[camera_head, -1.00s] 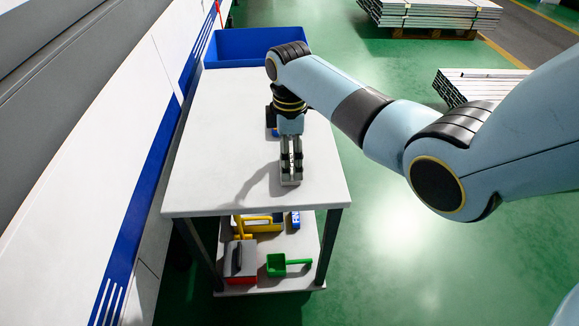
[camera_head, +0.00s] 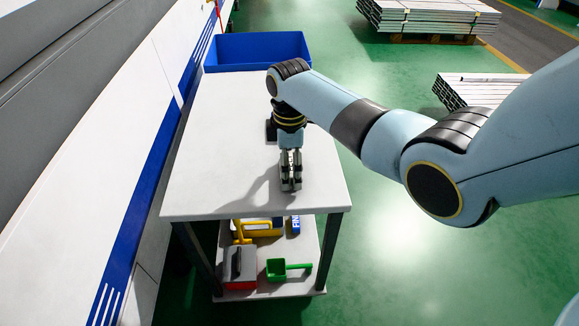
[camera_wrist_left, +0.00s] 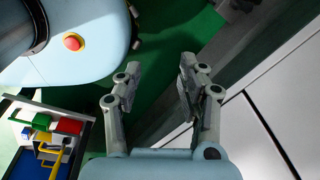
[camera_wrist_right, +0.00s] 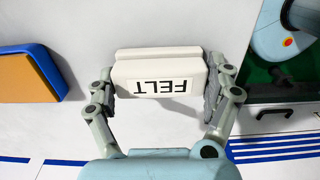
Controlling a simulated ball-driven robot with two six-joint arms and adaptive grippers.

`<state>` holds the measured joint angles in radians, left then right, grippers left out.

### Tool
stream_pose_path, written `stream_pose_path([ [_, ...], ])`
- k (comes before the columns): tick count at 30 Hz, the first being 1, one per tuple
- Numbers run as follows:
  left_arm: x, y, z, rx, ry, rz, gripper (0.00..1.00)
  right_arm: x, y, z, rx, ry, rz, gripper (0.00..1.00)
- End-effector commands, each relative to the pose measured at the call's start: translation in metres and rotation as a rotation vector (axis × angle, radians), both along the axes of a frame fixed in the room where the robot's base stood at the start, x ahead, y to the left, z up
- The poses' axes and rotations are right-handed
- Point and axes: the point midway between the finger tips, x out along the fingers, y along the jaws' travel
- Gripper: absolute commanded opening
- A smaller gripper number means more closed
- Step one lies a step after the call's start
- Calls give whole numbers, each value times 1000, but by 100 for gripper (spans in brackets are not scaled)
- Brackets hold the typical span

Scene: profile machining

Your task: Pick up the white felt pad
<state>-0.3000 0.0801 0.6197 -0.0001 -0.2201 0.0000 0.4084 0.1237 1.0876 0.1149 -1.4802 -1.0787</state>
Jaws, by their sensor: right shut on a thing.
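The white felt pad (camera_wrist_right: 158,75) is a block with a FELT label that reads upside down in the right wrist view. It sits between the fingers of my right gripper (camera_head: 291,186), which is shut on it. In the head view the fingers hide most of the pad, over the near part of the white table top (camera_head: 215,165). Whether the pad still touches the table cannot be told. My left gripper (camera_wrist_left: 158,75) is open and empty in the left wrist view, away from the table top, and is not in the head view.
A blue-edged orange block (camera_wrist_right: 22,75) lies beside the pad on the table. A blue bin (camera_head: 255,50) stands at the far end. The lower shelf holds a grey-red toolbox (camera_head: 240,265) and a green scoop (camera_head: 278,269). The table's left side is clear.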

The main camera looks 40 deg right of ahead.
Motion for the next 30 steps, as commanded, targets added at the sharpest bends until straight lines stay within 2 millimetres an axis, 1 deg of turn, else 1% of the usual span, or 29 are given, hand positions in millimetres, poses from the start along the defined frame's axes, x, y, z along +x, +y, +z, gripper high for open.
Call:
stream_pose_path([
  [5, 0, 0, 3, 0, -1, 0, 40, 0, 0, 8, -1, -2, 0, 54],
  [8, 1, 0, 7, 0, -2, 0, 40, 1, 0, 21, 0, -2, 0, 54],
  [11, 1, 0, 12, 0, -3, 0, 40, 1, 0, 40, -1, -5, 0, 54],
  [22, 3, 0, 25, 1, -6, 0, 40, -43, -70, 89, -6, 0, -1, 54],
  [27, 4, 0, 28, 1, -6, 0, 40, -57, -90, 104, -4, 0, 0, 54],
  [30, 4, 0, 28, 1, -6, 0, 40, -61, -96, 108, -3, -1, 0, 54],
])
